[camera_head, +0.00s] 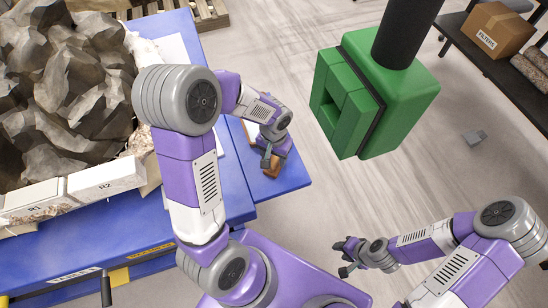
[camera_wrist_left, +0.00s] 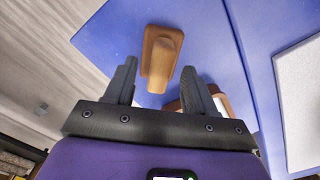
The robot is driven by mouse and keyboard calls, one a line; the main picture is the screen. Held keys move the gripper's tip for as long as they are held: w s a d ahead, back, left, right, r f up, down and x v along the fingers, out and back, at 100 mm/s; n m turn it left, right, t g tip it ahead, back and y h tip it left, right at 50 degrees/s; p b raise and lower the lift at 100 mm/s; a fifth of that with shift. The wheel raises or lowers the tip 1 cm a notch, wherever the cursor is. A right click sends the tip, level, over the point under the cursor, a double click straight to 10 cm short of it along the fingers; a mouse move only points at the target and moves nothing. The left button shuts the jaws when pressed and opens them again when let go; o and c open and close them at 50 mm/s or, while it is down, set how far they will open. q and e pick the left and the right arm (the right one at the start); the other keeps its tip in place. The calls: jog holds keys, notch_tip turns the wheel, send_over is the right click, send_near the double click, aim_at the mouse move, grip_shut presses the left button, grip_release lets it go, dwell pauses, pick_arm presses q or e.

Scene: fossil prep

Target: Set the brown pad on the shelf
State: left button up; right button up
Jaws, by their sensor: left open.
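The brown pad (camera_wrist_left: 160,60), an orange-brown block with a raised part, lies on the blue table (camera_wrist_left: 215,40) in the left wrist view. In the head view the pad (camera_head: 272,171) shows partly beneath my left gripper (camera_head: 268,160), near the table's right corner. In the left wrist view the open fingers of my left gripper (camera_wrist_left: 159,78) point toward the pad, which lies ahead between them; contact is not visible. My right gripper (camera_head: 345,258) appears open and empty, over the floor. The dark shelf (camera_head: 498,72) stands at the upper right.
A brown-and-white item (camera_wrist_left: 218,103) lies partly behind a left finger. A green hood (camera_head: 375,95) hangs mid-view. A FILTERS carton (camera_head: 497,30) and rolls (camera_head: 533,68) occupy the shelf.

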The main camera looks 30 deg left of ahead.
aim_at(274, 159)
pick_arm(q)
notch_tip(274, 159, up, 10)
jog(key=p, duration=0.3)
pick_arm(e)
notch_tip(274, 159, up, 3)
jog(key=shift+r, duration=0.2)
